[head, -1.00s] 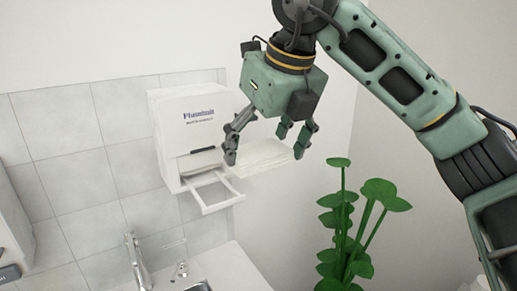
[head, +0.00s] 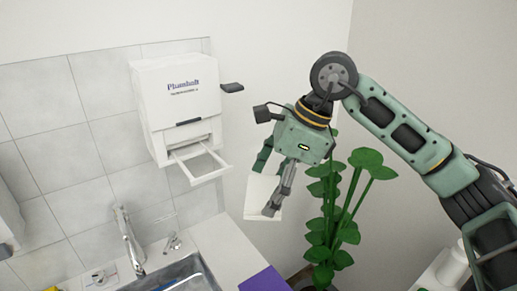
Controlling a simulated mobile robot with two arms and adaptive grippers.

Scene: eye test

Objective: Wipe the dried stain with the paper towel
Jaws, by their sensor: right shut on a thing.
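My right gripper (head: 265,186) is shut on a white paper towel (head: 262,203), which hangs as a flat sheet between and below the fingers. The gripper is in the air to the right of the white towel dispenser (head: 165,90), clear of it, and in front of the plant. The dispenser is on the wall, with a white frame sticking out at its lower front. I see no dried stain in this view. My left gripper is not in view.
A counter (head: 219,240) with a metal sink (head: 178,279) and a tap (head: 128,240) lies below the dispenser. A purple item (head: 264,281) shows at the bottom edge. A green plant (head: 343,195) stands behind and right of my gripper. A white container (head: 453,266) is at lower right.

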